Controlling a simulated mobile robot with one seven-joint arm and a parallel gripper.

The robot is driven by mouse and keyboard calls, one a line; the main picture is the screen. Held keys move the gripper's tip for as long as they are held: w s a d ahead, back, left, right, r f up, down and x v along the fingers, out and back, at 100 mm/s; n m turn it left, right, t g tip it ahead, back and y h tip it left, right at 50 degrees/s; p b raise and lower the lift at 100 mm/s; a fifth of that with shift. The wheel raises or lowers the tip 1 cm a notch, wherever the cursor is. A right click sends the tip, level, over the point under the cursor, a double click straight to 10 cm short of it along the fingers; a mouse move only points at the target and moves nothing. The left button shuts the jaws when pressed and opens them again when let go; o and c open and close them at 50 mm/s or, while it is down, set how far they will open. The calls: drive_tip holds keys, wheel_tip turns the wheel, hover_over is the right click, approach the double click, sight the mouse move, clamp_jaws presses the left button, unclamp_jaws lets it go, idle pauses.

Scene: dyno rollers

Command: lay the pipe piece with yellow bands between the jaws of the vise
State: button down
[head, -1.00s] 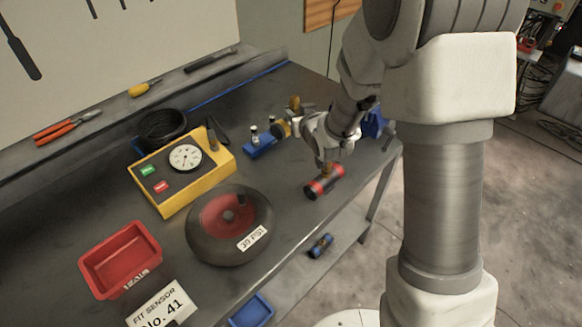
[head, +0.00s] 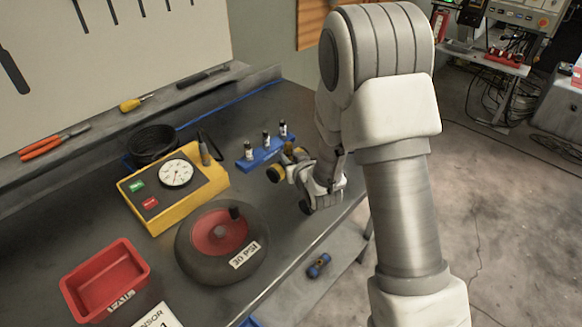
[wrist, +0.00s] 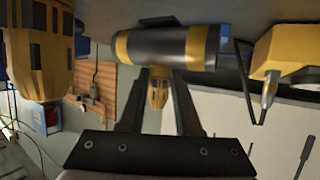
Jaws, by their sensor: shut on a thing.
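The pipe piece with yellow bands (head: 276,174) is dark with yellow near its ends. My gripper (head: 291,172) is shut on it and holds it off the bench, just in front of the blue rack. In the wrist view, the pipe piece (wrist: 165,48) lies crosswise at the tips of my gripper's (wrist: 160,69) two dark fingers. I cannot make out the vise in either current view; my arm covers the right end of the bench.
A blue rack (head: 252,163) with several small bottles stands behind the pipe piece. A yellow gauge box (head: 209,187), a wheel (head: 192,258) and a red tray (head: 70,296) stand to the left. A blue-ended piece (head: 319,266) lies on the lower shelf.

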drive_tip(key=shift+f, duration=1.55)
drive_tip(key=shift+f, duration=0.15)
drive_tip(key=c, duration=0.6)
unclamp_jaws()
